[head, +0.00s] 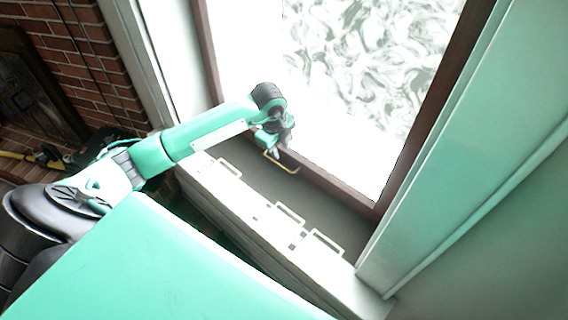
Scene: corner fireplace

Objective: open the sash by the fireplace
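The sash by the fireplace is a tall window with a dark brown frame (335,188) around a bright pane. A thin yellowish handle (290,171) shows at its lower rail. My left gripper (270,150) points down at this rail, right at the handle. The gripper is small and partly covered by its own wrist, so I cannot tell whether its fingers are open, or whether they touch the handle. The bottom rail looks low against the grey sill (300,192). My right gripper is out of view.
A white ledge (255,205) with several pale handles runs below the sill. A pale green-white panel (450,150) stands on the right. The brick fireplace wall (85,60) is at the left, with dark items and a yellow rod (14,155) low beside it.

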